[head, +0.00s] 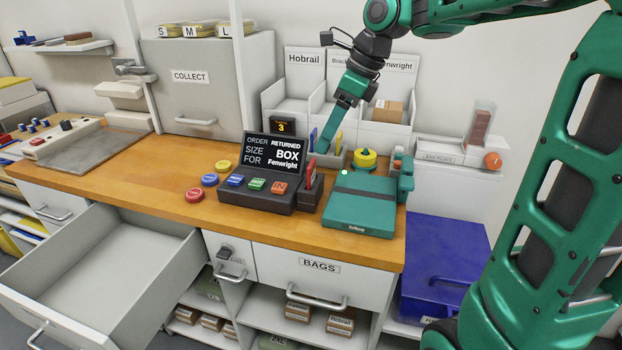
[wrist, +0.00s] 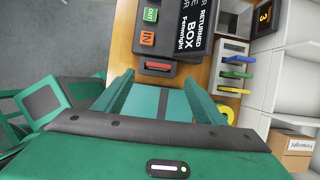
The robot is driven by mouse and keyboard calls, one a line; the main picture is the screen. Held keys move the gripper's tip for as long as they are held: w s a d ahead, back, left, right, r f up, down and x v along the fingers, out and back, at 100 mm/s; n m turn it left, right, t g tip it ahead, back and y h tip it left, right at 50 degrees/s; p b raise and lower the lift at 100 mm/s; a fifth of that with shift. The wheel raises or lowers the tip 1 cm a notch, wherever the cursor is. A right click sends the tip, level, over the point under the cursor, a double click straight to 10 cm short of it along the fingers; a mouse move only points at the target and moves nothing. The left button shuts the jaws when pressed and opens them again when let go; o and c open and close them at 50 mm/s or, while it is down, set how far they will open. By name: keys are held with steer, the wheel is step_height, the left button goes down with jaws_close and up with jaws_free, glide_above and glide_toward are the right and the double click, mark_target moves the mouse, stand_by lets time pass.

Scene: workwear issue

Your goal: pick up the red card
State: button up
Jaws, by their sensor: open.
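The red card (head: 311,174) stands upright in a dark slot block at the right end of the black console (head: 262,198). In the wrist view the red card (wrist: 158,66) shows edge-on, just beyond and between my fingertips. My gripper (head: 324,148) reaches down over the back of the counter, above and behind the red card in the head view. In the wrist view my gripper (wrist: 159,77) has its two green fingers spread apart with nothing held between them. The card's lower part is hidden in the slot.
A grey rack behind holds a blue card (wrist: 238,74), a green card (wrist: 238,60) and a yellow card (wrist: 234,90). A teal box-like device (head: 362,205) stands right of the console, with a yellow round object (head: 364,160) behind it. An open drawer (head: 110,255) juts out front left.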

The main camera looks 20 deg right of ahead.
mark_target(313, 163)
steer(key=x, duration=1)
steer(key=shift+a+f, duration=0.2)
steer(key=shift+f, duration=0.1)
steer(key=c, duration=1.1)
